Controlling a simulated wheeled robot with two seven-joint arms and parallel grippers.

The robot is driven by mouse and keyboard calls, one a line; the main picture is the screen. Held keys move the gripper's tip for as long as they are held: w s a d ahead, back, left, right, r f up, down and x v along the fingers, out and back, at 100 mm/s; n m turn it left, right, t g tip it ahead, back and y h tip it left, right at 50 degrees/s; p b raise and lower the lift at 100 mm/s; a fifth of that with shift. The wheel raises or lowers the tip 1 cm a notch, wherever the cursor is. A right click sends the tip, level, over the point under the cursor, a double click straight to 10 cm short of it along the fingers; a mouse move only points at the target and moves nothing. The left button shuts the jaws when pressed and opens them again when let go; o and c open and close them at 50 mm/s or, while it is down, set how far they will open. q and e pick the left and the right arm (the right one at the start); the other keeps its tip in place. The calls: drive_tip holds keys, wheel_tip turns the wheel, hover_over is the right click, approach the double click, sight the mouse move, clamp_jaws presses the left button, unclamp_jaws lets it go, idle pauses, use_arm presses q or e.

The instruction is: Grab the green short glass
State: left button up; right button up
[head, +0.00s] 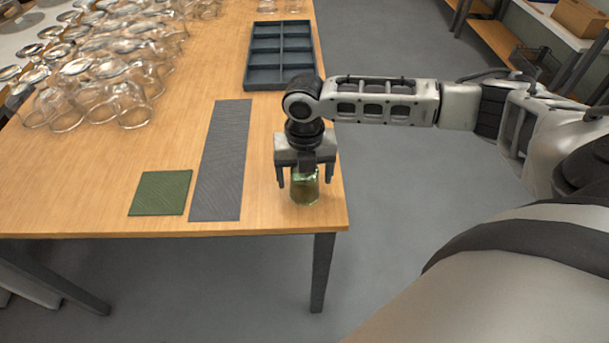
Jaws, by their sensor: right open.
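The green short glass (304,190) stands upright near the table's front right corner. My right gripper (306,182) points down over it from above, with one finger at the left of the glass and one at the right. The gripper is open, and its fingers hide the upper part of the glass. Whether a finger touches the glass I cannot tell. My left gripper is not in view.
The wooden table (110,205) carries a green square mat (160,193) and a long grey mat (220,160) left of the glass. A dark compartment tray (281,55) lies behind. Several clear glasses (125,100) crowd the back left.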

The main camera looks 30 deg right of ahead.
drive_tip(key=shift+f, duration=0.15)
drive_tip(key=c, duration=1.2)
